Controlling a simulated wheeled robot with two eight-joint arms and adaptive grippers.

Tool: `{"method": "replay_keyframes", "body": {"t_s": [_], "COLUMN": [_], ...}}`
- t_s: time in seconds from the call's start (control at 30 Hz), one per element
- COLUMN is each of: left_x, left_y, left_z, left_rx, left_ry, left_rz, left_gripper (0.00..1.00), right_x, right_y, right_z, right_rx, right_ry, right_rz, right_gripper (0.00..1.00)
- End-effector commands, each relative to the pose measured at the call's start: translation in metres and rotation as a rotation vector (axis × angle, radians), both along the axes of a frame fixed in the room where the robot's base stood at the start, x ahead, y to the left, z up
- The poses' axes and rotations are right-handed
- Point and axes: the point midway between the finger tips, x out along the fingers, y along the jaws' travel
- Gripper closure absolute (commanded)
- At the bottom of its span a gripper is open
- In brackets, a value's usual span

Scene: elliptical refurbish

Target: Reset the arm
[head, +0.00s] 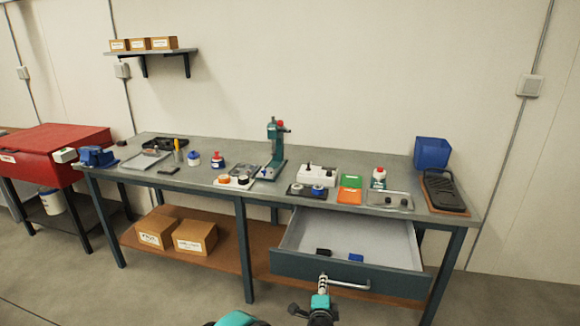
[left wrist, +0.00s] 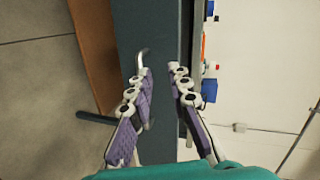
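My left gripper (head: 322,284) is at the bottom of the head view, by the left end of the drawer handle (head: 350,285). In the left wrist view its two purple-padded fingers (left wrist: 163,76) stand apart with nothing seen held between them. The handle (left wrist: 143,60) shows there partly behind the left finger; whether they touch I cannot tell. The drawer (head: 300,265) under the workbench is pulled open, with a small black item (head: 323,252) and a small blue item (head: 356,257) inside. My right gripper is not in view.
The workbench (head: 340,165) carries a green press (head: 274,150), trays, bottles, a blue bin (head: 431,153) and a blue vise (head: 97,156). Cardboard boxes (head: 195,237) sit on its lower shelf. A red chest (head: 60,150) stands at left. The floor at front left is clear.

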Motion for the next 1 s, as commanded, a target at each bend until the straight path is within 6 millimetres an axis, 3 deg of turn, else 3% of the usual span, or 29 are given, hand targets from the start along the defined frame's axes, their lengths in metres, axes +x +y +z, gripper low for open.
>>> {"method": "replay_keyframes", "body": {"t_s": [0.03,0.1,0.27,0.5,0.73,0.9,1.0], "left_x": [0.0,-0.003,-0.027,-0.101,-0.197,-0.264,-0.291], "left_y": [0.026,0.059,0.132,0.223,0.28,0.298,0.301], "left_z": [0.019,0.04,0.079,0.113,0.117,0.106,0.099], "left_rx": [-0.046,-0.12,-0.291,-0.557,-0.821,-0.999,-1.075], "left_ry": [0.036,0.09,0.209,0.372,0.515,0.604,0.641], "left_rz": [0.053,0.127,0.296,0.541,0.761,0.895,0.949], "left_gripper": [0.82,0.82,0.82,0.82,0.82,0.82,0.82], "right_x": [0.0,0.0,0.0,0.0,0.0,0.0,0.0], "right_y": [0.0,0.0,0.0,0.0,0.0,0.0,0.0], "right_z": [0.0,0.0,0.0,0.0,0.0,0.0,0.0], "right_rx": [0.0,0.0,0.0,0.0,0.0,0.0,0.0], "right_ry": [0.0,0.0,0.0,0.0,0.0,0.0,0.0], "right_rz": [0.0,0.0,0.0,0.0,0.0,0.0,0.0], "right_gripper": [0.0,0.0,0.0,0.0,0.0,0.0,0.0]}}
